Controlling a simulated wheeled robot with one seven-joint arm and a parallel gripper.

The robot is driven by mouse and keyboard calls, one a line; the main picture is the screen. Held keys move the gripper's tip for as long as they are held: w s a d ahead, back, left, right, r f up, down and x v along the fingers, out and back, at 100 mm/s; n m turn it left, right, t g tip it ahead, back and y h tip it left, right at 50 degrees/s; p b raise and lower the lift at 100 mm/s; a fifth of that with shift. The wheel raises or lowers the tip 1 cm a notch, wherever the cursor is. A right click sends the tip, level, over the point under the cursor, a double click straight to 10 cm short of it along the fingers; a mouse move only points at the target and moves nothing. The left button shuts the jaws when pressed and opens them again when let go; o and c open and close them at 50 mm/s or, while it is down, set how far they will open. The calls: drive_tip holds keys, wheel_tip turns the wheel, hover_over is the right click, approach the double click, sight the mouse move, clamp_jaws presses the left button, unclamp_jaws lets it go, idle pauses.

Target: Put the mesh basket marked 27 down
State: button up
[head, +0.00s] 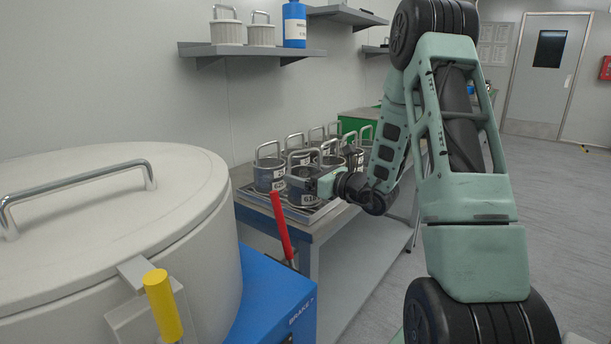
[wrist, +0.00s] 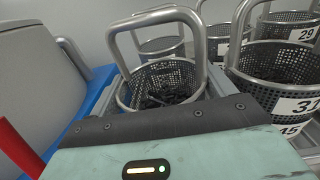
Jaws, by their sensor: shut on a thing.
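My gripper (head: 312,183) is at the near end of a group of mesh baskets on a table, in the head view. It is shut on a grey mesh basket (head: 302,199) with a tall arched handle and a white label too small to read. In the wrist view this basket (wrist: 150,76) is upright between the two fingers of my gripper (wrist: 165,82), with small dark parts inside and its handle arching above. Its label is hidden in that view. I cannot tell whether its base touches the tray (head: 322,212).
Several similar baskets stand close by; one marked 31 (wrist: 282,65) and one marked 29 (wrist: 292,22) are at the right in the wrist view. A large white lidded drum (head: 120,240) and a blue base (head: 270,300) are at the left. A red handle (head: 281,225) rises before the table.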

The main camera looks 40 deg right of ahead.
drive_tip(key=o, duration=1.4)
drive_tip(key=shift+f, duration=0.1)
drive_tip(key=shift+c, duration=0.2)
drive_tip(key=shift+r, duration=0.2)
drive_tip(key=s+d, duration=0.1)
drive_tip(key=s, duration=1.1)
drive_tip(key=shift+d, duration=0.35)
drive_tip(key=shift+f, duration=0.1)
